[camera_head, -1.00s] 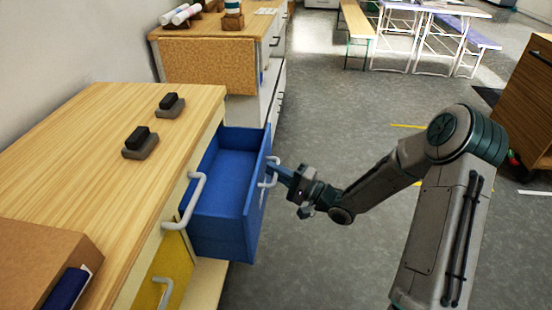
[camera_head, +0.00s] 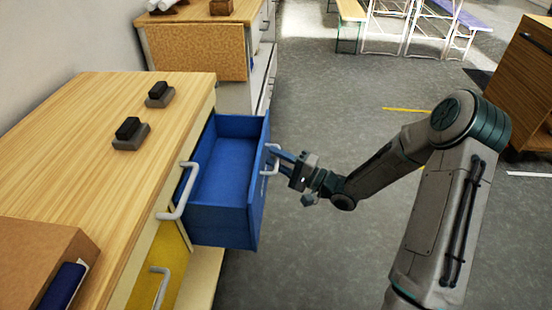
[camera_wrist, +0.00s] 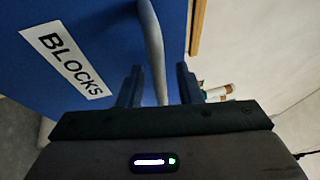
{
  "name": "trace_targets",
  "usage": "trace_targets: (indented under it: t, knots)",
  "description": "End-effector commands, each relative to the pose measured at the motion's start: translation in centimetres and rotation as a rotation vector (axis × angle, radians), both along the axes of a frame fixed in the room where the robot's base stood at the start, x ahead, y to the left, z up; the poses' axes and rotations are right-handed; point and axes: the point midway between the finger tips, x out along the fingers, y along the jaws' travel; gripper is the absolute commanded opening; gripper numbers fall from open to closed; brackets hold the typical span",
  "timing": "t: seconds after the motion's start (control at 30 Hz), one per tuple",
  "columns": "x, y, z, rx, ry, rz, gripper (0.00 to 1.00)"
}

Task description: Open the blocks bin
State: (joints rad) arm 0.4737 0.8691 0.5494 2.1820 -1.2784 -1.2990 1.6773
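The blocks bin is a blue drawer (camera_head: 225,175) pulled out of the wooden cabinet (camera_head: 80,150), and its visible inside is empty. Its front shows in the wrist view with a white BLOCKS label (camera_wrist: 67,60). The pale bar handle (camera_head: 269,160) on its front also shows in the wrist view (camera_wrist: 152,45). My gripper (camera_head: 277,160) is at this handle, outside the drawer front. In the wrist view its two dark fingers (camera_wrist: 158,80) stand on either side of the bar, with gaps to both. It is open around the handle.
A yellow drawer (camera_head: 165,270) with a handle sits below. Another pale handle (camera_head: 178,190) is on the cabinet face. Two dark blocks on grey bases (camera_head: 130,133) and a brown box (camera_head: 40,260) are on top. Grey floor (camera_head: 340,130) is clear beyond my arm.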

Motion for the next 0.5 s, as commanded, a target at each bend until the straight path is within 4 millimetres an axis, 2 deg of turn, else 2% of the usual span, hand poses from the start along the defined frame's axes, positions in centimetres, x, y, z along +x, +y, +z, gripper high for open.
trace_targets:
  t: [0.17,0.5]
  knots:
    - [-0.7,-1.8,-0.3,0.000,0.002,-0.004,0.32]
    - [-3.8,-8.7,-1.5,0.000,0.002,-0.006,0.32]
